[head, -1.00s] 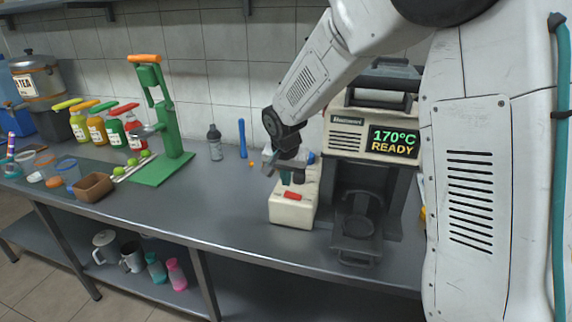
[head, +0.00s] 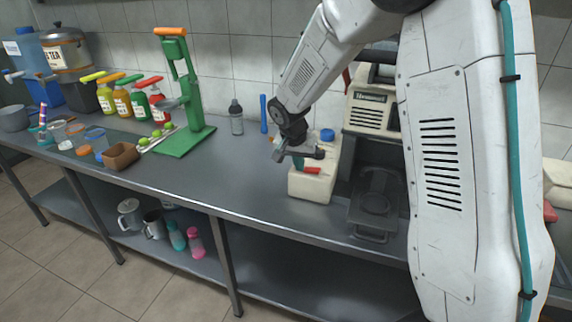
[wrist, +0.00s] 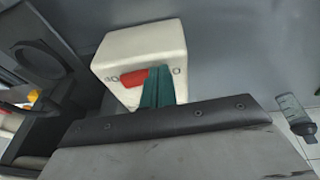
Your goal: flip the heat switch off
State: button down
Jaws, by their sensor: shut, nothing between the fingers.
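My gripper (head: 298,163) is at the box top, beside the lever. In the wrist view its teal fingers (wrist: 157,88) are shut and empty, just right of the lever. I cannot tell whether they touch it.
The heat press (head: 370,115) stands close on the right, partly hidden by my arm. A grey bottle (head: 236,118) and a blue stick (head: 264,114) stand behind left. A green press (head: 185,140) is farther left. The counter (head: 230,180) between is clear.

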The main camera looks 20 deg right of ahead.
jog(key=shift+s+d+r, duration=0.1)
jog(key=shift+s+d, duration=0.05)
jog(key=shift+d, duration=0.45)
jog(key=shift+a, duration=0.1)
jog(key=shift+s+d+r, duration=0.35)
jog(key=shift+s+d, duration=0.1)
jog(key=shift+d, duration=0.05)
jog(key=w+a+v, duration=0.1)
jog(key=w+v, duration=0.1)
jog(key=v, duration=1.1)
jog(key=shift+w+a+r, duration=0.15)
jog(key=shift+a+r, duration=0.1)
jog(key=shift+r, duration=0.1)
